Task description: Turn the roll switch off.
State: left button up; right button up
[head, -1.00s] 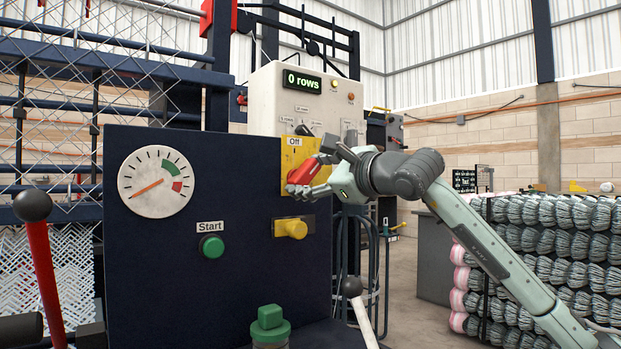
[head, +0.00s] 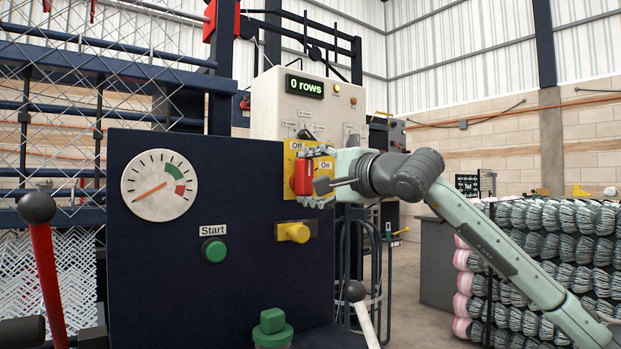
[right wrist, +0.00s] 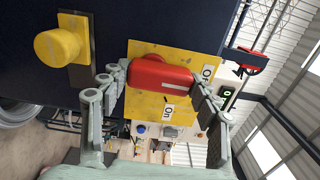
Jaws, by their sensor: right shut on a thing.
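The roll switch has a red handle (head: 302,178) on a yellow plate (head: 290,160) at the right edge of the dark blue panel. The Off label (head: 297,146) is at the plate's top and the On label (head: 326,165) at its right. The handle stands about upright, its end toward Off. In the right wrist view the red handle (right wrist: 162,76) points toward the Off label (right wrist: 208,72), with the On label (right wrist: 168,112) below it. My right gripper (head: 317,176) is shut on the handle, one finger on each side. My left gripper is not in view.
A yellow knob (head: 294,232) sits just below the switch, and a green Start button (head: 214,249) is lower left. A white lever (head: 358,300) stands at lower right. Wire rolls (head: 550,250) are stacked at the right.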

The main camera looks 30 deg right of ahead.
jog(key=shift+n, duration=0.3)
jog(key=o, duration=1.2)
jog(key=shift+c, duration=0.2)
jog(key=s+d, duration=0.1)
jog(key=s, duration=1.1)
jog(key=shift+d, duration=0.3)
